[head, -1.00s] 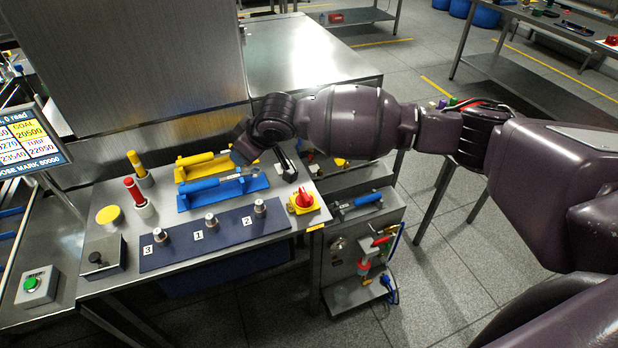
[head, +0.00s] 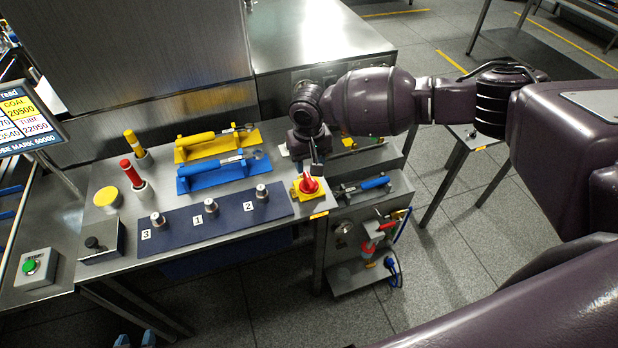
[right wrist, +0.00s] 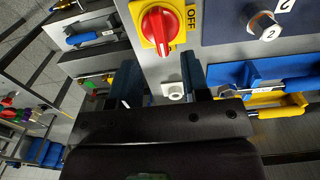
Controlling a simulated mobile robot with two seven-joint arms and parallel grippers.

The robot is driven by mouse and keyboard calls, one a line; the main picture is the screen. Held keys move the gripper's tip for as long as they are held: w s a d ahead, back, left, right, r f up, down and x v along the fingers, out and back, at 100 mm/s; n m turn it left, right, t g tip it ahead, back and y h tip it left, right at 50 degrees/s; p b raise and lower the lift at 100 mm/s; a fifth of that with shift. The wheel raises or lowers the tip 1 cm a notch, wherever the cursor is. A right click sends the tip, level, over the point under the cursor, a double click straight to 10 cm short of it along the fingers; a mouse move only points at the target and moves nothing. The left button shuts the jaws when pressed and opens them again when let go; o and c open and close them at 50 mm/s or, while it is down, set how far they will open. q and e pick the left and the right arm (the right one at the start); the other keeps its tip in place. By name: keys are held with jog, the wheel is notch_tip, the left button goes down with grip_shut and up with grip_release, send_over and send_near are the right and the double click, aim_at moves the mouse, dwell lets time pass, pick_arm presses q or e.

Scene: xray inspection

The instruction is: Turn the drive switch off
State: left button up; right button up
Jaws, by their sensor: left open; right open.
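The drive switch is a red rotary knob (head: 309,184) on a yellow plate at the right front corner of the metal table. In the right wrist view the red knob (right wrist: 158,26) shows a white line along its handle, running up and down the picture. The OFF label (right wrist: 191,17) is to its right. My right gripper (head: 317,163) is open just behind and above the knob; in the right wrist view its fingers (right wrist: 161,82) are spread below the knob, apart from it. My left gripper (head: 135,340) shows only its fingertips at the bottom edge, open.
A blue panel (head: 178,227) with several metal knobs numbered 3, 1, 2 lies left of the switch. Blue (head: 217,184) and yellow (head: 190,154) clamp-like tools lie behind it. A lower shelf (head: 352,280) with tools stands to the right. A white-grey socket (right wrist: 173,91) sits near the fingers.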

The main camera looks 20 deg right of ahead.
aim_at(309, 179)
notch_tip(309, 179, down, 7)
jog(key=shift+w+r+b, duration=0.1)
jog(key=shift+r+b, duration=0.1)
jog(key=shift+b, duration=0.15)
grip_shut()
